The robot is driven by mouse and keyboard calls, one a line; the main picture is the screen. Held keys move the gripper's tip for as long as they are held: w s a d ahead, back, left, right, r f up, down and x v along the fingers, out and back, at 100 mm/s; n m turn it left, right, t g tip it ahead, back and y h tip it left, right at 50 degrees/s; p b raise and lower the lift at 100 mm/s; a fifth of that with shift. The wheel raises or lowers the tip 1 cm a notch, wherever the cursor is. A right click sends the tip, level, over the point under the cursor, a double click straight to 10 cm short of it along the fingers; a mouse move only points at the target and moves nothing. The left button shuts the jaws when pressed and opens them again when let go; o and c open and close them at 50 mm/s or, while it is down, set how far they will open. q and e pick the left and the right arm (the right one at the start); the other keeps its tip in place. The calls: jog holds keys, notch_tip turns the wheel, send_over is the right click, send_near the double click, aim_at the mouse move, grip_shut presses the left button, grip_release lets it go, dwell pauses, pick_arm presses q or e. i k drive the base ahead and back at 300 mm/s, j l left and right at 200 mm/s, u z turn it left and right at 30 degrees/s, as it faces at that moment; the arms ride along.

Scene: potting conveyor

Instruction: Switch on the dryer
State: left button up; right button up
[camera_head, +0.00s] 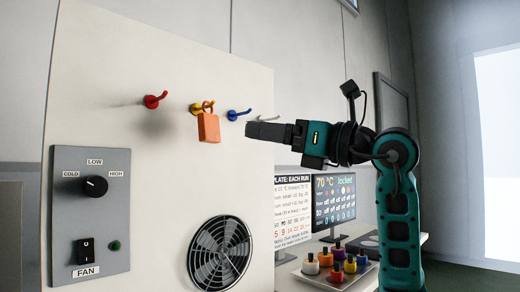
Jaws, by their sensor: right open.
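The dryer panel (88,215) is a grey plate at the left of the white board. It carries a black rotary knob (95,186) labelled COLD, LOW and HIGH, with its pointer near LOW. Below is a black rocker switch (87,250) above the label FAN. A dark green lamp (115,246) beside it looks unlit. A round fan grille (219,254) is low on the board. My right gripper (262,130) is open and points left, below and right of the blue hook, well away from the panel. I see nothing between its fingers. My left gripper is out of view.
Red (154,101), yellow (197,107) and blue (238,114) hooks stick out of the board (190,60). An orange padlock (208,126) hangs at the yellow one. Two screens (334,199) and a tray (311,280) of colourful knobbed pieces stand at right.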

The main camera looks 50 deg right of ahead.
aim_at(86, 251)
jog(key=k+l, duration=0.1)
jog(key=k, duration=0.4)
jog(key=k+l, duration=0.1)
jog(key=k, duration=0.4)
